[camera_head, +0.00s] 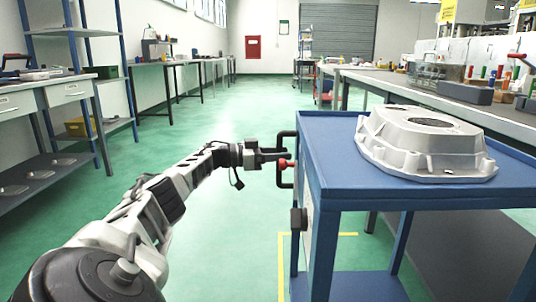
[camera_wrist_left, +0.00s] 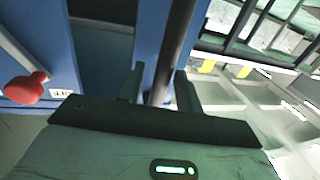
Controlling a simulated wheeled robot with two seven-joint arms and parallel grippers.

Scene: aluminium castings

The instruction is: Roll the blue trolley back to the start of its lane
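The blue trolley (camera_head: 325,170) stands at the right of the head view, with a silver aluminium casting (camera_head: 425,145) on its top. A black upright handle (camera_head: 285,136) is on its left side, with a red knob (camera_head: 284,163) beside it. My left gripper (camera_head: 276,156) reaches the handle from the left. In the left wrist view the dark handle bar (camera_wrist_left: 174,45) runs between the two fingers (camera_wrist_left: 160,92), with narrow gaps seeming to show on both sides. The red knob also shows there (camera_wrist_left: 25,88). My right gripper is out of view.
Yellow lane lines (camera_head: 283,262) mark the green floor by the trolley. A long workbench (camera_head: 440,98) with tools runs behind it on the right. A workbench (camera_head: 50,92) and blue-framed shelving stand at left. The aisle floor (camera_head: 235,110) ahead is clear.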

